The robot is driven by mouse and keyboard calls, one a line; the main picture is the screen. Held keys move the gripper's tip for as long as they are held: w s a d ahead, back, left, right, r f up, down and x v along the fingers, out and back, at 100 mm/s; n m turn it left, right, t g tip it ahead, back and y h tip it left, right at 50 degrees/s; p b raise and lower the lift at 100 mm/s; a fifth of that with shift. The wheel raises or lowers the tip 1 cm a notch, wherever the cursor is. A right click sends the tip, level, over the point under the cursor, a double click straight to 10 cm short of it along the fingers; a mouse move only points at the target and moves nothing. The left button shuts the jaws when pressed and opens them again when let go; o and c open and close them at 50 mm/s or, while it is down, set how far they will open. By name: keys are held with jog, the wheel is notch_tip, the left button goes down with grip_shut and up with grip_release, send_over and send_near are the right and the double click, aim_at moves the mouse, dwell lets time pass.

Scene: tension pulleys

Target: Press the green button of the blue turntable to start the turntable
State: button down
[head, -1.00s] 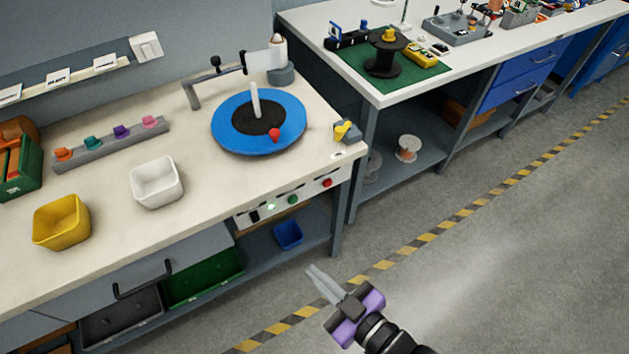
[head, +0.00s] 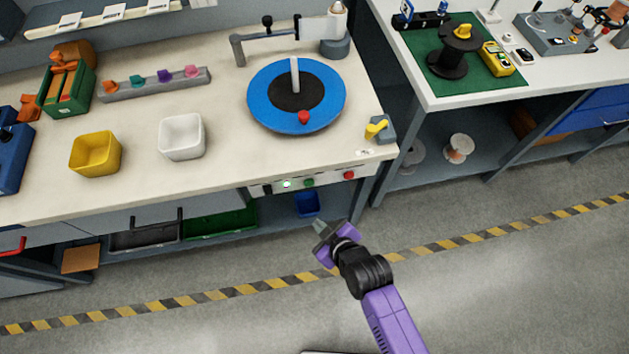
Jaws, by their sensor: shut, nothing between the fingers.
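The blue turntable (head: 262,112) lies on the bench top, with a black centre, a pale upright post and a red knob near its front edge. Its control panel (head: 328,179) is on the bench's front edge. On the panel are a lit green-white lamp (head: 286,184), the green button (head: 309,183) and a red button (head: 349,175). My gripper (head: 318,226) is in front of the bench, below the panel in the picture and apart from it. Its fingers are together and hold nothing.
A yellow bin (head: 95,154) and a white bin (head: 181,137) stand on the bench. A yellow-handled block (head: 377,130) sits at its right corner. A blue bin (head: 306,203) is on the shelf below. The floor before the bench is clear.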

aim_at(309, 183)
jog(key=w+a+b, duration=0.2)
jog(key=w+b, duration=0.2)
jog(key=w, duration=0.4)
jog(key=shift+w+a, duration=0.25)
jog(key=shift+w, duration=0.15)
dwell(2.1)
jog(key=shift+w+a, duration=0.1)
jog(key=shift+w, duration=0.2)
